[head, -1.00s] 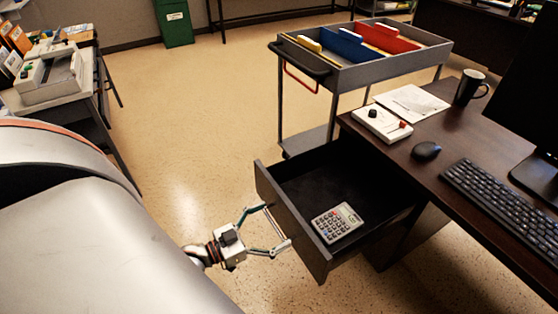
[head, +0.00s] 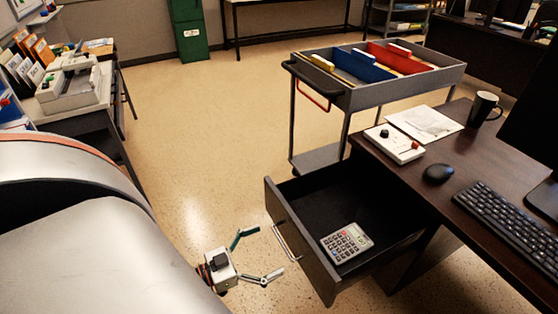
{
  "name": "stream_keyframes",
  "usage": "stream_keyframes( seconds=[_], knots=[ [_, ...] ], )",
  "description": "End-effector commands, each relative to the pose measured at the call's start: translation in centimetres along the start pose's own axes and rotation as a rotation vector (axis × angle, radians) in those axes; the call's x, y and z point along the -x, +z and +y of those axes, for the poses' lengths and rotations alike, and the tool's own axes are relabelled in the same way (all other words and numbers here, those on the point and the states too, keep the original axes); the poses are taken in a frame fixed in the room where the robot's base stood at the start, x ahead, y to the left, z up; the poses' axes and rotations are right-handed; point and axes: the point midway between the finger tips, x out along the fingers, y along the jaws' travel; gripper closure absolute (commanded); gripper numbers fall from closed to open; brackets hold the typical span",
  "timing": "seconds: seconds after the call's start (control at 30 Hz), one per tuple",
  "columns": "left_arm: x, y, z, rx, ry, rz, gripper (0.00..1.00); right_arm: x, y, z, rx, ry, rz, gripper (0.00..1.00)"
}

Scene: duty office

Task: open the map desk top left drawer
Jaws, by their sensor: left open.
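The top left drawer (head: 288,246) of the dark map desk (head: 468,213) is pulled well out. Its dark front has a metal bar handle (head: 288,242) on the outer face. A grey calculator (head: 346,243) lies on the drawer floor near the front. My left gripper (head: 264,255) is open and empty, just left of the handle and apart from it, with its fingers spread toward the drawer front. My right gripper does not show.
A grey cart (head: 365,101) with blue and red folders stands behind the drawer. A mouse (head: 437,173), keyboard (head: 510,217), mug (head: 484,108) and a white control box (head: 394,144) are on the desk. The floor (head: 200,165) left of the drawer is clear.

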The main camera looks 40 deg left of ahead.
Motion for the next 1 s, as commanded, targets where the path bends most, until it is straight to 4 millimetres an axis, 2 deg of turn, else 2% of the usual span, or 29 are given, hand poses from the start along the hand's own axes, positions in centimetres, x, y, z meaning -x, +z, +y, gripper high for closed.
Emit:
stream_keyframes(
  seconds=[0.03, 0.2, 0.4, 0.6, 1.0],
  knots=[
    [1.3, 0.1, 0.1, 0.002, 0.000, -0.004, 0.00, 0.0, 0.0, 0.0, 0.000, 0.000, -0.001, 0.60],
    [4.6, 0.1, 0.1, 0.000, 0.000, -0.004, 0.00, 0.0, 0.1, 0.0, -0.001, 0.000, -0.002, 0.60],
    [6.9, 0.1, 0.0, 0.000, 0.000, -0.002, 0.00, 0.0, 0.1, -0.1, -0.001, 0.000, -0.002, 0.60],
    [7.6, 0.0, 0.0, 0.000, 0.000, 0.000, 0.00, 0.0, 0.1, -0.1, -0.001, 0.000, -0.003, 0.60],
    [7.5, 0.0, 0.1, 0.000, 0.000, 0.000, 0.00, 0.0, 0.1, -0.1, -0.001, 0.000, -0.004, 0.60]
  ],
)
